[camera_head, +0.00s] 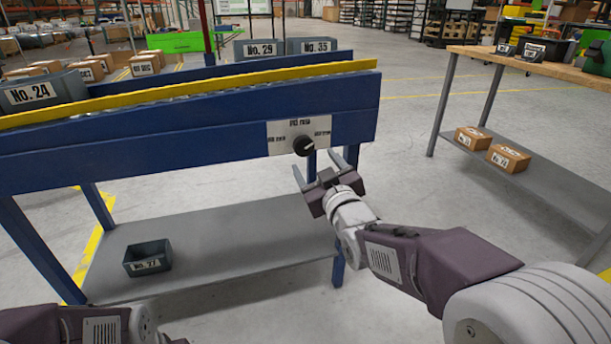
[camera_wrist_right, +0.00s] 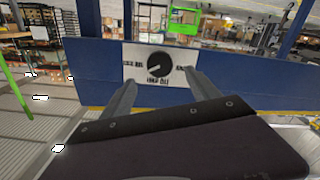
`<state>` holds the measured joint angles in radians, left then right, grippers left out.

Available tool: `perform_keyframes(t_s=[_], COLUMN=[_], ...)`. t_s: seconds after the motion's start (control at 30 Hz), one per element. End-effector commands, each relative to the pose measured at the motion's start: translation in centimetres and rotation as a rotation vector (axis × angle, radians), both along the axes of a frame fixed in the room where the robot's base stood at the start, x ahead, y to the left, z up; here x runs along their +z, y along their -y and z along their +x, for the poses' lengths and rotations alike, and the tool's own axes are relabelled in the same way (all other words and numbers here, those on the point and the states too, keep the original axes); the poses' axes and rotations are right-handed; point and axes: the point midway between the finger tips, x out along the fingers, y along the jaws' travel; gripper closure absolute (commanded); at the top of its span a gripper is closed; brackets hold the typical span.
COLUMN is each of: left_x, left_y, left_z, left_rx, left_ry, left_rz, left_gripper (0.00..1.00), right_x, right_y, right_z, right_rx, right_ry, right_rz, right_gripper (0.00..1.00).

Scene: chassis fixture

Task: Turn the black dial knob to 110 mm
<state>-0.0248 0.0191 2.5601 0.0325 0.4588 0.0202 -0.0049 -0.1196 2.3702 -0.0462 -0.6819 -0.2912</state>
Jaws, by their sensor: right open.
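The black dial knob (camera_head: 304,146) sits on a pale label plate (camera_head: 322,128) on the blue side rail of the conveyor. In the right wrist view the knob (camera_wrist_right: 159,65) is a round black disc with a light pointer line, and the plate around it has printed marks too small to read surely. My right gripper (camera_head: 319,166) is open and empty, just below and to the right of the knob in the head view. In the wrist view its fingers (camera_wrist_right: 156,88) are spread either side of the knob, apart from it. My left gripper is out of view; only part of my left arm shows.
The blue conveyor frame (camera_head: 190,142) with a yellow top rail (camera_head: 200,90) spans the left. A wooden-topped table (camera_head: 520,65) with boxes stands at right. Open floor lies between.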

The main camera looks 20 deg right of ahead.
Motion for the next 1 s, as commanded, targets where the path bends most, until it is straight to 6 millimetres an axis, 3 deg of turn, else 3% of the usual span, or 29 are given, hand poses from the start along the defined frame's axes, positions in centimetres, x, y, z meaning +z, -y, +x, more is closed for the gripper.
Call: perform_keyframes(t_s=[0.17,0.6,0.97,1.0], left_x=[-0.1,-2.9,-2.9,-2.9], left_y=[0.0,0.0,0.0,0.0], left_z=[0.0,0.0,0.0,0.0], left_rx=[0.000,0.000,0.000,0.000], left_ry=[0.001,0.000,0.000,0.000], left_rz=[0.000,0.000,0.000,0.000], left_gripper=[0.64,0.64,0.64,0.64], right_x=[0.1,-0.2,0.1,0.1], right_y=[0.0,-0.3,-0.3,-0.3], right_z=[0.4,8.3,9.1,9.1], right_rx=[0.000,0.001,0.001,0.001], right_ry=[0.000,-0.001,-0.001,-0.001], right_rz=[0.000,0.000,0.000,0.000], right_gripper=[0.30,0.30,0.30,0.41])
